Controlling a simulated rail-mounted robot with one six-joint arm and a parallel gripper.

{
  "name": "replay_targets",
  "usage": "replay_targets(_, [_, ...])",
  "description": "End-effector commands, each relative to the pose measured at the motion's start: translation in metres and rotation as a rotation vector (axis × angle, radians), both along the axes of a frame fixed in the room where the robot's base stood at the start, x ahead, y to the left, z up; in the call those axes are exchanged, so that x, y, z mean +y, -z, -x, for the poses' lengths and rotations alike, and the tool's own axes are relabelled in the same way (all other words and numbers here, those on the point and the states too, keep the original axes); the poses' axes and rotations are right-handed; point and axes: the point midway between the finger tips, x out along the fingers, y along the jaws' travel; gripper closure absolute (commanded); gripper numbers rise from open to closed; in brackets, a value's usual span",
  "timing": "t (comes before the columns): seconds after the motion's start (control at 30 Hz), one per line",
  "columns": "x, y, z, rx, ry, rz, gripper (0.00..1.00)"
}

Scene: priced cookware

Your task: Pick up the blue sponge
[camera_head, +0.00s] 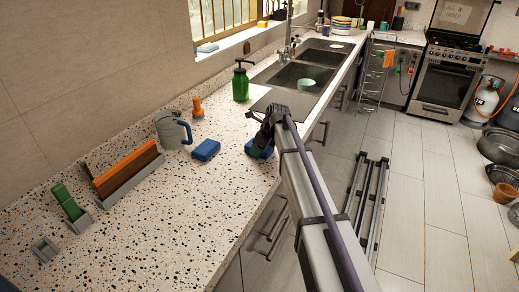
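A blue sponge (206,150) lies on the speckled worktop (180,215), to the right of a grey-blue jug. A second blue block with a green part (258,152) is at the worktop's front edge, directly below my gripper and partly covered by it. My gripper (262,137) is at the end of my arm, over the worktop's front edge, to the right of the blue sponge and apart from it. Its fingers are dark and small here. I cannot tell whether they are open or touch the second block.
A jug (173,131), an orange-handled item (197,108) and a green soap bottle (241,82) stand behind the sponge. An orange-brown slab in a holder (126,173) and a green block (67,203) are at left. The sink (295,77) lies beyond. The front worktop is clear.

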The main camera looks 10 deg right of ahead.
Motion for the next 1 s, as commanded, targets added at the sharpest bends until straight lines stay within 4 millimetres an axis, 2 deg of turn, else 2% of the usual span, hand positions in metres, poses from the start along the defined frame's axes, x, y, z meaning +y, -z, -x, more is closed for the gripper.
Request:
replay_targets(0.03, [0.000, 0.000, 0.000, 0.000, 0.000, 0.000, 0.43])
replay_targets(0.23, [0.000, 0.000, 0.000, 0.000, 0.000, 0.000, 0.62])
replay_targets(0.43, [0.000, -0.001, 0.000, 0.000, 0.000, 0.000, 0.62])
replay_targets(0.53, [0.000, -0.008, 0.000, 0.000, 0.000, 0.000, 0.62])
replay_targets(0.67, [0.000, -0.032, 0.000, 0.000, 0.000, 0.000, 0.62])
replay_targets(0.9, [0.000, -0.093, 0.000, 0.000, 0.000, 0.000, 0.62])
replay_targets(1.0, [0.000, -0.105, 0.000, 0.000, 0.000, 0.000, 0.62])
